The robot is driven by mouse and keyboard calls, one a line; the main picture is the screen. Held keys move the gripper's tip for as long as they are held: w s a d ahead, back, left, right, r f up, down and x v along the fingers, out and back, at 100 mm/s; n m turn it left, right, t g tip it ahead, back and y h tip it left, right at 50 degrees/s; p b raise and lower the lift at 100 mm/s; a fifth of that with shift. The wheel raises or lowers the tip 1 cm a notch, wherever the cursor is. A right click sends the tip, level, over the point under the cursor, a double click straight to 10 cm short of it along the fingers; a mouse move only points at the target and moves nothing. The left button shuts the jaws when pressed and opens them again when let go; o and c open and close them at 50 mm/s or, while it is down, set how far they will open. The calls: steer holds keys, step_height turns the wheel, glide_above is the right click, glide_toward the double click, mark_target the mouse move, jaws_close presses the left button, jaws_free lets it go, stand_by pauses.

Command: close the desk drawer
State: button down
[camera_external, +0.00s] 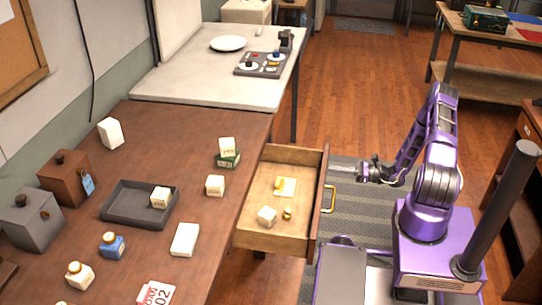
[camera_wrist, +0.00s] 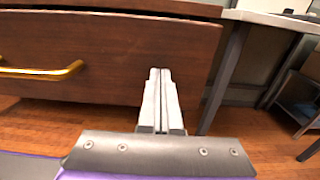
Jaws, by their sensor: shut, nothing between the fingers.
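The desk drawer (camera_external: 258,190) is pulled out from the brown desk (camera_external: 140,160). It holds a few small items, among them a white block (camera_external: 267,215) and a yellow item on a pale card (camera_external: 284,187). Its front carries a brass handle (camera_external: 329,199). In the wrist view the dark wooden drawer front (camera_wrist: 125,55) fills the upper left, with the brass handle (camera_wrist: 40,70) at the left. My gripper (camera_external: 364,174) is shut and empty, just outside the front near its far end. In the wrist view its fingertips (camera_wrist: 160,75) overlap the front, right of the handle; contact cannot be told.
The desktop holds a dark tray (camera_external: 125,215), canisters and several small blocks. A pale table (camera_external: 200,80) with a plate (camera_external: 228,43) adjoins the desk's far end. Its leg (camera_wrist: 225,80) stands right of the drawer front. Shelving stands at the right.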

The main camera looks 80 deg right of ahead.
mark_target(307, 174)
steer(key=shift+w, duration=0.15)
steer(key=w+b, duration=0.1)
steer(key=w, duration=2.3)
steer(key=shift+w+b, duration=0.15)
steer(key=shift+b, duration=0.15)
steer(key=shift+w+r, duration=0.2)
steer(key=shift+w, duration=0.1)
steer(key=shift+w+r, duration=0.1)
steer(key=shift+s+p, duration=0.35)
steer(key=shift+s, duration=0.15)
steer(key=s, duration=0.4)
steer(key=s+p, duration=0.1)
steer(key=s, duration=0.8)
steer(key=shift+s+f+p, duration=0.25)
steer(key=shift+s+p, duration=0.05)
steer(key=shift+s, duration=0.1)
